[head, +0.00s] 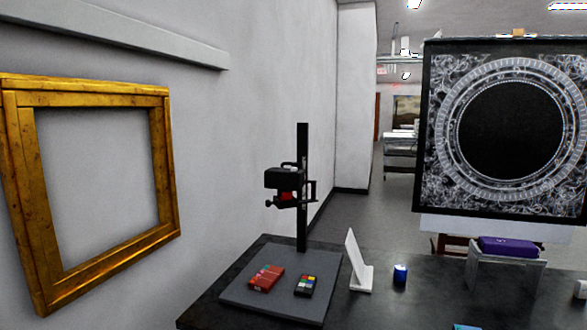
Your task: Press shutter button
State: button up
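A black camera-like unit (284,178) with a red part (285,197) below it is mounted on a black upright column (302,215). The column rises from the back of a grey baseboard (255,298) on the dark table. A red box or block (265,278) and a dark card with coloured patches (306,286) lie on the baseboard, under the mounted unit. A shutter button is too small to make out. My gripper is not in view.
The dark table (420,310) also holds a white angled stand (357,265), a small blue cylinder (400,273) and a purple case (508,246) on a white riser (520,261). A gilt frame (22,200) hangs on the left wall. A large ornate black panel (432,130) stands behind.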

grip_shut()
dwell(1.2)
